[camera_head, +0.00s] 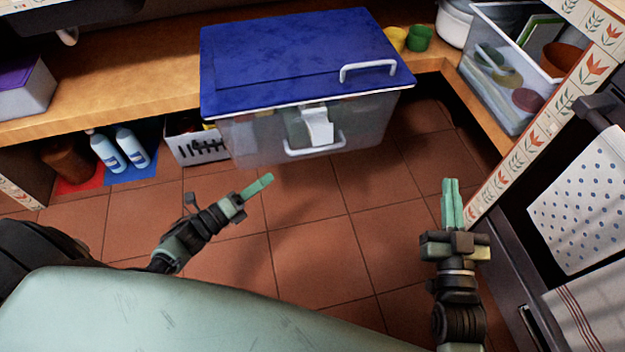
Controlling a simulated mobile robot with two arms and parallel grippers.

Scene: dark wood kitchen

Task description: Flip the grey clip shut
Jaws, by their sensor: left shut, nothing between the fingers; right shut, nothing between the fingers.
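A translucent box (250,143) with a blue lid (290,55) stands at the back middle, its front overhanging the wooden shelf. The grey clip (319,127) is on the middle of the box's front, just below the lid's edge. It seems to stick out towards me; I cannot tell how far it is from the box wall. A pale handle (315,149) is around and below it. My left gripper (262,183) is shut and empty, below and left of the clip, apart from the box. My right gripper (450,190) is shut and empty, to the right of the box and apart from it.
A white basket (200,148) and blue-white bottles (107,152) are under the shelf at left. A clear bin (490,85) stands at right, beside the tiled counter edge (545,125). Dotted towel (585,200) hangs at far right. The tiled floor (320,225) below the box is clear.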

